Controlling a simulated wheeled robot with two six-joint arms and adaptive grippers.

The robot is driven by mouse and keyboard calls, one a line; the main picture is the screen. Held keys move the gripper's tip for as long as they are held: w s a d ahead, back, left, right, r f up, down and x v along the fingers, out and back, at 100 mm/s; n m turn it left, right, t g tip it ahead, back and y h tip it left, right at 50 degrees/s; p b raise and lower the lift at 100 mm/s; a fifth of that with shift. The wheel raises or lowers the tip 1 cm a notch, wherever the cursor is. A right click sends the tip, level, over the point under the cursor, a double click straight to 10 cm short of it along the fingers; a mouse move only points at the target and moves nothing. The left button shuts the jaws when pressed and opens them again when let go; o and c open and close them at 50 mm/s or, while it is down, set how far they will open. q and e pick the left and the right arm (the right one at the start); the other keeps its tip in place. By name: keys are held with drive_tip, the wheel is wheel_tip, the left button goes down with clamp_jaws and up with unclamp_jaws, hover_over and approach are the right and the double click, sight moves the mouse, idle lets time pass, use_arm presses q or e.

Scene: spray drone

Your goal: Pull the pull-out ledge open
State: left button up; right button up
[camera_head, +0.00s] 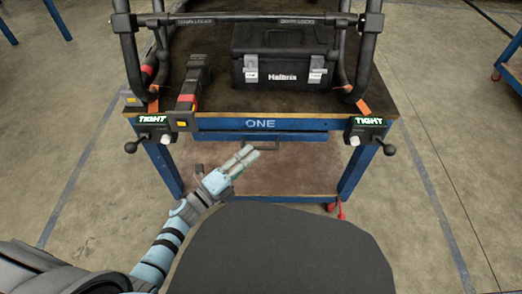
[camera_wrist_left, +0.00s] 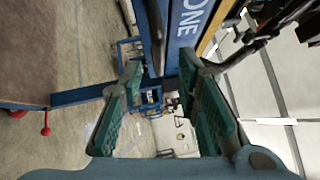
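The pull-out ledge (camera_head: 288,136) is a thin blue strip under the front edge of the blue workbench, below the panel marked ONE (camera_head: 261,124). A dark bar handle (camera_head: 268,146) hangs at its front, partly hidden by my left gripper (camera_head: 248,154). The ledge looks pushed in under the bench top. In the left wrist view my left gripper (camera_wrist_left: 160,75) has its teal fingers spread apart. A dark bar (camera_wrist_left: 156,38), likely the handle, shows ahead between the fingertips; I cannot tell whether they touch it. My right gripper is not in view.
Clamp levers (camera_head: 134,146) stick out at both front corners. A lower wooden shelf (camera_head: 290,172) lies beneath.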

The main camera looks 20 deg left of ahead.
sight(260, 148)
use_arm(q)
drive_tip(key=x, duration=0.5)
drive_tip(key=shift+b, duration=0.35)
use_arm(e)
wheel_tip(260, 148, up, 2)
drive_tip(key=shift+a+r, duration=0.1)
use_arm(q)
clamp_jaws()
